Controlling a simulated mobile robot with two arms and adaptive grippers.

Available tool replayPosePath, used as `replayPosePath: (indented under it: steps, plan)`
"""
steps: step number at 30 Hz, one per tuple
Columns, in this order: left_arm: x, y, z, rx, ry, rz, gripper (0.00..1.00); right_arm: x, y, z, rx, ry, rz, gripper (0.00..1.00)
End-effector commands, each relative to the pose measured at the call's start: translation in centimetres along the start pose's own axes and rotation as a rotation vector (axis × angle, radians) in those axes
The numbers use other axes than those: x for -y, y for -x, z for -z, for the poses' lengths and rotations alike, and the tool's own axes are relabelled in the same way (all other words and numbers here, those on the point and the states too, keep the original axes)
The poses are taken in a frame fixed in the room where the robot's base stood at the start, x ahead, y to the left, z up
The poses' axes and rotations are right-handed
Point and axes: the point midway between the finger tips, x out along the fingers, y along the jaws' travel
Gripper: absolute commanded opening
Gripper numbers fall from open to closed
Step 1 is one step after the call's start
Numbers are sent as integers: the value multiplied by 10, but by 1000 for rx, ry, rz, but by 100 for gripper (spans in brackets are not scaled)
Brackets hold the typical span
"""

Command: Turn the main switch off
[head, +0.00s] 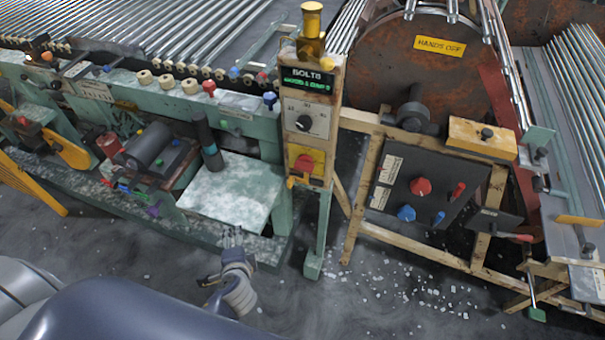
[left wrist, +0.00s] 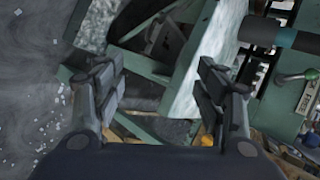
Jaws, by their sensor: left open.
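A red rotary switch (head: 304,163) on a yellow plate sits low on the upright control post (head: 330,115), below a dial (head: 304,122) and a green-lit display (head: 308,79). I take it as the main switch, though I cannot read a label on it. My left gripper (head: 232,236) is in front of the machine, below and left of the red switch and apart from it. In the left wrist view its two fingers (left wrist: 160,85) are spread with nothing between them. The switch is not clearly visible in that view. My right gripper is not in view.
A pale green-white plate (head: 232,195) juts out just beyond my left gripper. To the right, a dark panel (head: 405,225) carries red and blue knobs beside a rusty drum (head: 465,85). Glass bits (head: 400,290) litter the floor. The floor before the post is otherwise free.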

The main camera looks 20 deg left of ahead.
Motion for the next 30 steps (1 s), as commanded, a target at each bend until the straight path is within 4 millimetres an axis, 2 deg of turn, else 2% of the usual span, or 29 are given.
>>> replayPosePath:
  steps: [3, 7, 12, 15, 18, 21, 26, 30]
  plan:
    - [36, 2, 9, -10, -209, 154, 65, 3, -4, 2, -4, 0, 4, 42]
    - [70, 9, 30, -20, -480, 332, 65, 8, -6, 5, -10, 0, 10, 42]
    - [105, 28, 73, -12, -927, 598, 65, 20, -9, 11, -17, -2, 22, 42]
    - [114, 41, 102, 11, -1189, 746, 65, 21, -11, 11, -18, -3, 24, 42]
    - [115, 52, 124, 39, -1405, 861, 65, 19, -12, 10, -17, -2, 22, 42]
    - [113, 60, 139, 65, -1553, 939, 65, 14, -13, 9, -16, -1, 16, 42]
    - [112, 64, 151, 88, -1661, 996, 65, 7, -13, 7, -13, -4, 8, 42]
    - [121, 56, 160, 92, -1671, 1002, 65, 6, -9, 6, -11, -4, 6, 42]
